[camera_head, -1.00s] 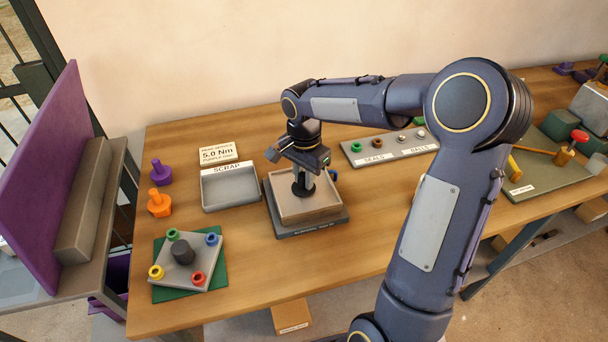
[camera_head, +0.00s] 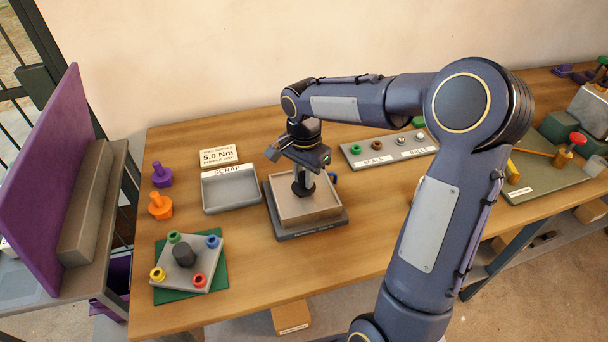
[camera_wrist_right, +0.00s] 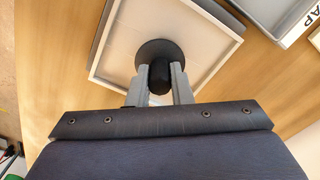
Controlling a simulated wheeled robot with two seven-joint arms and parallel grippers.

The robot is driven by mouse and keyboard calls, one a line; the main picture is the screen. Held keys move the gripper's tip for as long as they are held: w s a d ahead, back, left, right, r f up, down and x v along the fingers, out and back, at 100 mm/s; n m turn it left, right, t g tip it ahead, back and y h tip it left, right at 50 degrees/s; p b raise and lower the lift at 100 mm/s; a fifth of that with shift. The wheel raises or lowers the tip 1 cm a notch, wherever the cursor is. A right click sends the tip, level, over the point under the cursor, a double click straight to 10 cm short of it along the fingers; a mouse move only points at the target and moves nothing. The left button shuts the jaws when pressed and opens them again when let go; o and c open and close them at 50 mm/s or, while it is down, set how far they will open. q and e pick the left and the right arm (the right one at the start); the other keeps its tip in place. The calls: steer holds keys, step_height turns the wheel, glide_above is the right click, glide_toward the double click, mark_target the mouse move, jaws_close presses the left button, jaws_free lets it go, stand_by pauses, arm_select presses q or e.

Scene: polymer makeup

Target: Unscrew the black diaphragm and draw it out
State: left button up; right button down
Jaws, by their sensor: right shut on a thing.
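The black diaphragm (camera_head: 305,190) is a dark disc with a rounded stem, inside the square beige-grey tray (camera_head: 274,207) near the middle of the table. In the right wrist view, the black diaphragm (camera_wrist_right: 158,52) shows its round flange just beyond my fingers. My right gripper (camera_head: 300,180) points down over the tray. In the right wrist view, the right gripper (camera_wrist_right: 160,80) has its two grey fingers on either side of the black stem, shut on it. I cannot tell whether the disc touches the tray floor. My left gripper is not in view.
A grey SCRAP tray (camera_head: 258,192) stands left of the beige-grey tray. A grey plate (camera_head: 205,276) with coloured fittings lies front left. A SEALS and BALLS strip (camera_head: 400,154) lies behind right. Purple (camera_head: 162,175) and orange (camera_head: 160,206) pieces stand at left.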

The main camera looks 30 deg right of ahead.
steer(key=shift+r, duration=0.15)
steer(key=shift+r+p, duration=1.5)
steer(key=shift+r, duration=0.4)
